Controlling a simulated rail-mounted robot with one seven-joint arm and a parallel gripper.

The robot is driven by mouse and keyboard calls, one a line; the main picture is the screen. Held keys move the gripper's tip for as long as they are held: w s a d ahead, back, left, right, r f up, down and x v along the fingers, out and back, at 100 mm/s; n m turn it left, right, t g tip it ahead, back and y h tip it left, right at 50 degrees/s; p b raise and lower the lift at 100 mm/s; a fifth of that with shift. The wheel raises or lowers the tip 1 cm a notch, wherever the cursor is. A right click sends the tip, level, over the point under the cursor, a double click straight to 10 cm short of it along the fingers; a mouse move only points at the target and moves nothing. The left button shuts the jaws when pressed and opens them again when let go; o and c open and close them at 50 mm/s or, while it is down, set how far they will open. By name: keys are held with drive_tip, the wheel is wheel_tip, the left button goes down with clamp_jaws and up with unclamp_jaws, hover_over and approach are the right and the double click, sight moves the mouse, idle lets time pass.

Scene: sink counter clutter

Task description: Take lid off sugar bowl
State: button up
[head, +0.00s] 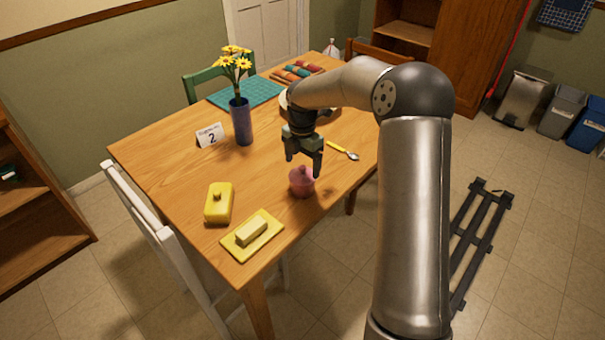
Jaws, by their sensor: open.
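The sugar bowl (302,186) is a small pink pot near the right edge of the wooden table. Its pink lid (302,172) sits on top of it. My gripper (303,162) is open, pointing down, just above the lid. Its right finger reaches down close to the lid's right side. I cannot tell whether either finger touches the lid. Part of the lid's top is near the fingers and small in the view.
A yellow butter dish cover (218,204) and a yellow plate with butter (262,243) lie left of the bowl. A yellow-handled spoon (343,150) lies right of the gripper. A blue flower vase (241,122) and a number card (210,135) stand further back. The table (170,150) is clear at left.

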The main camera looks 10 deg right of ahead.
sight(302, 172)
wheel_tip(302, 172, down, 2)
drive_tip(key=shift+f, duration=0.15)
drive_tip(key=shift+s, duration=0.1)
drive_tip(key=c, duration=1.3)
